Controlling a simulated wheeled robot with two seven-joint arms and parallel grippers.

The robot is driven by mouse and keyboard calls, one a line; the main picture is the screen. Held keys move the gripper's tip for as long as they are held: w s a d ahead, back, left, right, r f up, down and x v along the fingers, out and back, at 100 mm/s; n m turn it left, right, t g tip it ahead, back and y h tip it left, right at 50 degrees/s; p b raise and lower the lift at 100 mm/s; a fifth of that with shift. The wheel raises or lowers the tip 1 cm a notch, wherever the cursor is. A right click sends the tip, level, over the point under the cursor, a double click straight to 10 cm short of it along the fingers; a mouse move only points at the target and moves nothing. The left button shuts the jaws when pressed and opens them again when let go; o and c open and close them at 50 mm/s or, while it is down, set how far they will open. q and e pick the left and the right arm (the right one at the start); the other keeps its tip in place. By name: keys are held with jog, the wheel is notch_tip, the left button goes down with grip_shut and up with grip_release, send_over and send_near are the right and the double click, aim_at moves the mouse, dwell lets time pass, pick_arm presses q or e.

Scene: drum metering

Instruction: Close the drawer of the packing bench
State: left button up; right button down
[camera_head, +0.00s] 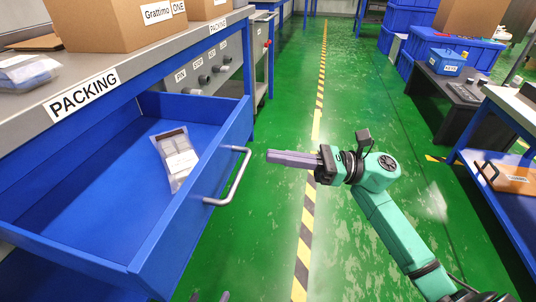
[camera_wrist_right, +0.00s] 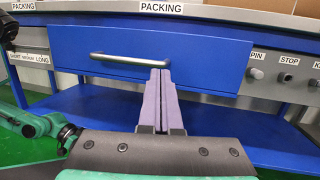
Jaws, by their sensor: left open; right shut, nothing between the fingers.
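The blue drawer (camera_head: 85,205) of the packing bench (camera_head: 150,62) is pulled out, at the left of the head view. Its metal bar handle (camera_head: 232,178) is on the front panel. A clear bag with a labelled item (camera_head: 177,158) lies inside. My right gripper (camera_head: 268,157) is shut and empty, in front of the drawer, pointing toward the handle. In the right wrist view its fingertips (camera_wrist_right: 160,74) overlap the right end of the handle (camera_wrist_right: 125,60); contact cannot be told. My left gripper (camera_head: 210,297) barely shows at the bottom edge, its fingers apart.
Cardboard boxes (camera_head: 120,22) and a bag (camera_head: 25,72) are on the bench top. Buttons (camera_head: 203,80) line the bench front beyond the drawer. A blue cart (camera_head: 500,185) and a dark low table (camera_head: 445,100) stand at the right. The green floor aisle between is clear.

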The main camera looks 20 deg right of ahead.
jog(key=x, duration=0.2)
jog(key=shift+w+a+r, duration=0.1)
jog(key=shift+w+a, duration=0.05)
jog(key=shift+a, duration=0.1)
pick_arm(q)
jog(key=shift+f, duration=0.1)
pick_arm(e)
jog(key=shift+a, duration=0.15)
